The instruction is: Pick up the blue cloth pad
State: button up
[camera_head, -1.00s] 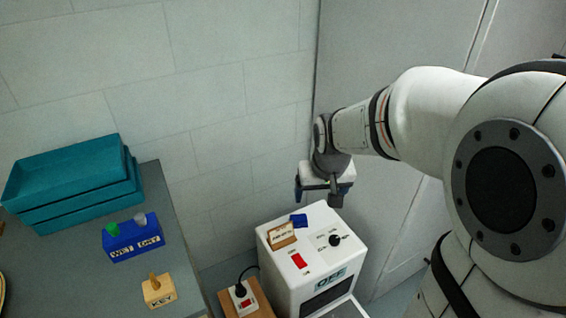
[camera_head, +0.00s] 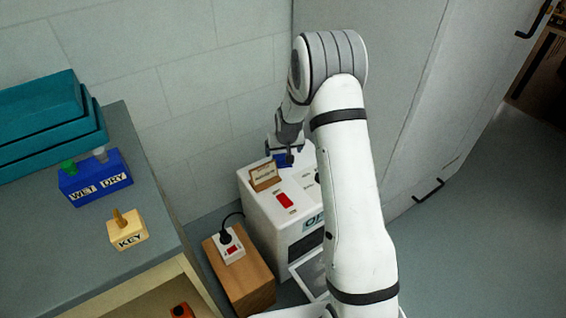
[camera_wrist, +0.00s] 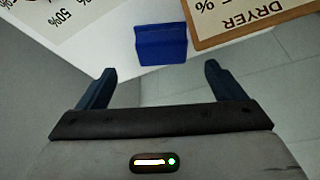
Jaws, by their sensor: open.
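The blue cloth pad (camera_wrist: 161,44) lies on the white machine's top in the wrist view, near the machine's edge. In the head view, the pad (camera_head: 283,160) shows just below my gripper (camera_head: 285,147), partly hidden by it. In the wrist view, my gripper (camera_wrist: 156,82) is open and empty, and the pad lies beyond the fingertips, roughly centred between them. From these views I cannot tell the exact height of the fingers over the pad.
A wooden-framed DRYER card (camera_wrist: 240,18) stands close beside the pad on the white machine (camera_head: 262,205). A red switch (camera_head: 284,201) is on its top. A wooden block with a plug socket (camera_head: 230,249) stands left of it. The bench (camera_head: 150,200) holds teal trays (camera_head: 45,115), a WET/DRY block (camera_head: 95,180) and a KEY block (camera_head: 127,232).

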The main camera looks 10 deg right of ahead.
aim_at(282, 157)
jog(key=b+x, duration=0.1)
jog(key=x, duration=0.5)
jog(key=shift+w+a+f, duration=0.1)
jog(key=shift+a+f, duration=0.05)
jog(key=shift+f, duration=0.05)
jog(key=shift+c, duration=0.2)
jog(key=c, duration=1.1)
notch_tip(282, 157, up, 10)
jog(key=shift+r+p, duration=0.1)
jog(key=shift+p, duration=0.65)
